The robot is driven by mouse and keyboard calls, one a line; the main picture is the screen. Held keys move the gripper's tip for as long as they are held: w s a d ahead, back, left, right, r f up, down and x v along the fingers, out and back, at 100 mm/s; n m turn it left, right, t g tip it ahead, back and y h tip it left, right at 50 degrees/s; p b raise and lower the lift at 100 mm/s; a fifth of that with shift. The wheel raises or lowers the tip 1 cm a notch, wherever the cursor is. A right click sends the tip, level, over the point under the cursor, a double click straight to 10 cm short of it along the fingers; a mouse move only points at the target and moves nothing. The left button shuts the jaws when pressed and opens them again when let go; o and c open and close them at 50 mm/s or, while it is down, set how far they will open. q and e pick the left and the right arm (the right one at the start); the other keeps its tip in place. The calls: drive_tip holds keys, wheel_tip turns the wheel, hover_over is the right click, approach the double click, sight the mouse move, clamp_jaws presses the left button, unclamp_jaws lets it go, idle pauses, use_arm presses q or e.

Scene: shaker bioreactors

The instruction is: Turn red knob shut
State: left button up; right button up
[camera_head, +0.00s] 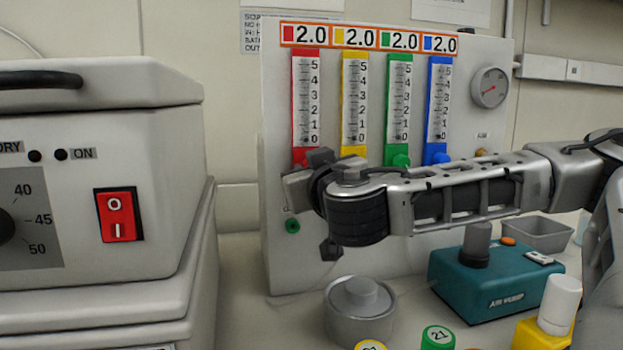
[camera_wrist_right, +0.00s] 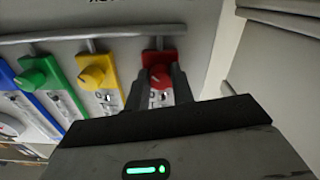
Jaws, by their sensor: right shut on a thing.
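The red knob (camera_wrist_right: 161,77) sits at the foot of the red flow meter (camera_head: 306,95) on the white panel. In the right wrist view my right gripper (camera_wrist_right: 160,82) has its two dark fingers around this knob and is shut on it. In the head view my right arm comes in from the right and its gripper (camera_head: 308,187) covers most of the red knob. The knob's turn angle and the red meter's float are too small or hidden to read. My left gripper is not in view.
Yellow (camera_wrist_right: 92,76), green (camera_wrist_right: 30,78) and blue knobs sit beside the red one. A large white device (camera_head: 100,190) with a red switch stands at left. A teal air pump (camera_head: 490,275), a grey round container (camera_head: 360,305) and several capped bottles stand on the bench below my arm.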

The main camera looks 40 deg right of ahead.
use_arm(q)
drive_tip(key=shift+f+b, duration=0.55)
drive_tip(key=shift+b, duration=0.7)
use_arm(e)
drive_tip(key=shift+r+n, duration=0.1)
drive_tip(key=shift+n, duration=13.1)
drive_tip(key=o, duration=1)
